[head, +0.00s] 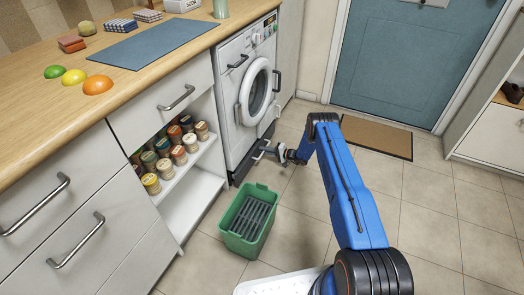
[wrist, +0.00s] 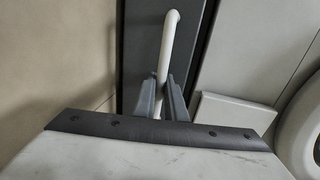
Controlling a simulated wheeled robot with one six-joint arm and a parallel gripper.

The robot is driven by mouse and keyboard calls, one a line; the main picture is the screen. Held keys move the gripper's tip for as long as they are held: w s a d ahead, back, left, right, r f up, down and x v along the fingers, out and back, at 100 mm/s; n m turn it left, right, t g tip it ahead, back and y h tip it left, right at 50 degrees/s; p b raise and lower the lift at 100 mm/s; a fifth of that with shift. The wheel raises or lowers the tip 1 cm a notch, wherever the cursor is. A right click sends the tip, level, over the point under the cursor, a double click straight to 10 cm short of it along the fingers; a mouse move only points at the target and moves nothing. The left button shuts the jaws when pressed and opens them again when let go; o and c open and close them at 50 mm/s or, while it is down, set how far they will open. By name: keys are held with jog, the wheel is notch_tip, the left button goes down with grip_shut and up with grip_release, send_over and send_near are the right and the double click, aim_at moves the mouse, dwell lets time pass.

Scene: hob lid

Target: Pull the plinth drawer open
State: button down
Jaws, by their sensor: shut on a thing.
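The plinth drawer (head: 243,166) is the low, dark grey front under the washing machine (head: 246,85). In the wrist view, the dark drawer front (wrist: 138,50) carries a pale bar handle (wrist: 170,38). My gripper (head: 266,151) is down at the plinth in the head view. In the wrist view, my gripper (wrist: 165,90) has its two grey fingers shut on the handle, one on each side of the bar. The handle's lower part is hidden behind the fingers and wrist. I cannot tell whether the drawer stands out from the machine.
A green crate (head: 230,243) with a dark rack inside stands on the floor, left of my arm and near the drawer. Open shelves with jars (head: 172,157) are left of the machine. A brown mat (head: 377,137) lies by the blue door (head: 402,60).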

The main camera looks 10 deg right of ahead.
jog(key=f+v, duration=0.2)
jog(key=v, duration=1)
jog(key=d+f+v, duration=0.1)
jog(key=f+v, duration=0.2)
jog(key=v, duration=0.9)
jog(key=f+v, duration=0.2)
jog(key=v, duration=1)
jog(key=shift+s+d+f, duration=0.25)
jog(key=shift+s+d, duration=0.05)
jog(key=shift+s, duration=0.15)
jog(key=c, duration=1.8)
grip_release()
jog(key=v, duration=1.7)
jog(key=shift+d, duration=0.15)
jog(key=shift+s, duration=0.1)
